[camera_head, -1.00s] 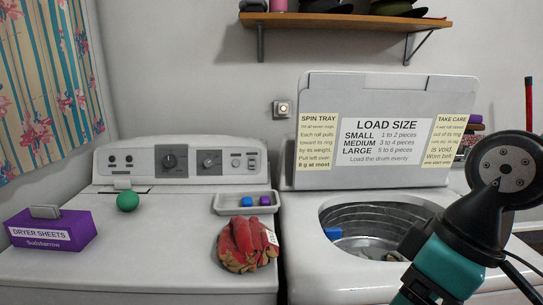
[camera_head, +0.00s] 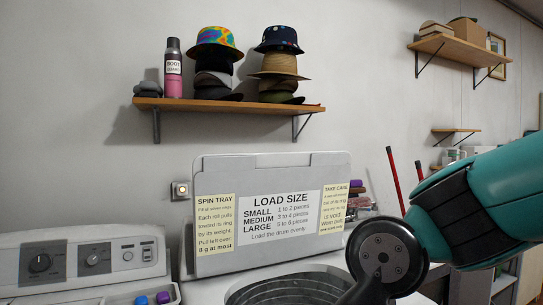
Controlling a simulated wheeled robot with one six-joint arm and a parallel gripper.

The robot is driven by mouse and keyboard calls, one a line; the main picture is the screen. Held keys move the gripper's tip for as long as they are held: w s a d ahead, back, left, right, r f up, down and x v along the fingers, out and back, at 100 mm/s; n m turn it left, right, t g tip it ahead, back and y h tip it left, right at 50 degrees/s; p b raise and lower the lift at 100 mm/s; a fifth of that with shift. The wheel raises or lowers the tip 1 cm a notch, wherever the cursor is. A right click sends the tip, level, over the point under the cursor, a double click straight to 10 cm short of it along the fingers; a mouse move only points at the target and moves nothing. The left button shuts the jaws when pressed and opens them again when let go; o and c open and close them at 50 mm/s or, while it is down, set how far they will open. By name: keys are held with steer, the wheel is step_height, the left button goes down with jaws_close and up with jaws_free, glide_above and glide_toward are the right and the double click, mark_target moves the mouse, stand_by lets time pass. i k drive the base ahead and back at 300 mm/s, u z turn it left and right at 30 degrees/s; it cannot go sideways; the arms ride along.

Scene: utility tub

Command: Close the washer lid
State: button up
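The washer lid (camera_head: 258,170) stands open and upright behind the washer's opening, with load-size and spin-tray notices on its inner face. The washer drum (camera_head: 285,290) is uncovered, and only its upper part shows at the bottom of the view. My arm reaches in from the right, and its dark round joint is in front of the washer's right side. My gripper is out of the picture, so I cannot see its fingers. I cannot tell whether any part of my arm touches the lid; none appears to.
A shelf (camera_head: 228,105) with stacked hats and a spray can (camera_head: 173,68) hangs above the lid. The dryer's control panel (camera_head: 75,260) is at left, with a small tray (camera_head: 150,299) at the bottom edge. Red poles (camera_head: 395,180) stand behind, right of the lid.

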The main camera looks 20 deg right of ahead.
mark_target(250, 210)
steer(key=k, duration=0.5)
steer(key=z, duration=1.05)
steer(key=i, duration=1)
steer(key=u, duration=0.55)
steer(key=i, duration=0.6)
steer(key=u, duration=0.55)
